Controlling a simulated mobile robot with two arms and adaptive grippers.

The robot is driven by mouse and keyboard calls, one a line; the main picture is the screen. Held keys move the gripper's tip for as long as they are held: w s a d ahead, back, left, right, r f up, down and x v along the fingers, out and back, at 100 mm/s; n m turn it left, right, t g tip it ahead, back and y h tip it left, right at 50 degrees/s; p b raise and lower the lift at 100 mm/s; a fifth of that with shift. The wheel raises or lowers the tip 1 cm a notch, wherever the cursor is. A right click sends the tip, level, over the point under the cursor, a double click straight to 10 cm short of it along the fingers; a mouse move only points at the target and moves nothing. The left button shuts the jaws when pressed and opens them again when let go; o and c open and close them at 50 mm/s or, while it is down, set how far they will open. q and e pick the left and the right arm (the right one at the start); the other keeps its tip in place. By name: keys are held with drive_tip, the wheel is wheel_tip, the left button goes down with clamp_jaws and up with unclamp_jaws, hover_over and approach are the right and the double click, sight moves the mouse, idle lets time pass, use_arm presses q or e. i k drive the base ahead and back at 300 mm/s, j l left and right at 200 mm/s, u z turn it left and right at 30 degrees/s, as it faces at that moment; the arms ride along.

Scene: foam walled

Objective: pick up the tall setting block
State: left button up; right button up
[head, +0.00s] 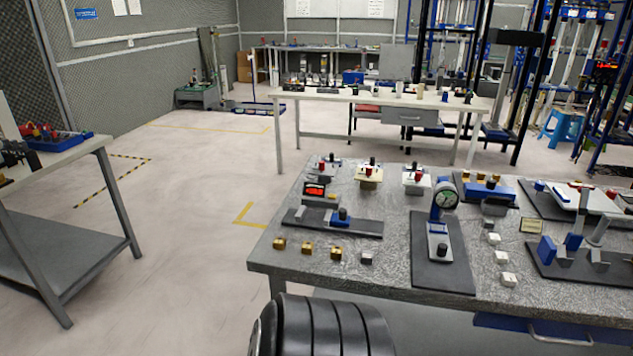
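Small blocks stand along the front left of the speckled grey table (390,277): a brass block (279,244), a second brass block (307,248), a third brass block (336,253) and a grey block (366,258). Three pale blocks form a column farther right: a back one (493,238), a middle one (501,257) and a front one (508,279). I cannot tell which of these, if any, is the tall setting block. Neither of my grippers shows in the head view.
A dial gauge on a stand (446,197) rises from a dark mat mid-table. A blue and grey fixture (340,218) sits on another mat behind the brass blocks. More instruments crowd the right and back. Open floor (190,240) lies left of the table.

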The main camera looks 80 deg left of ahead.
sight(367, 256)
drive_tip(key=u, duration=2.8)
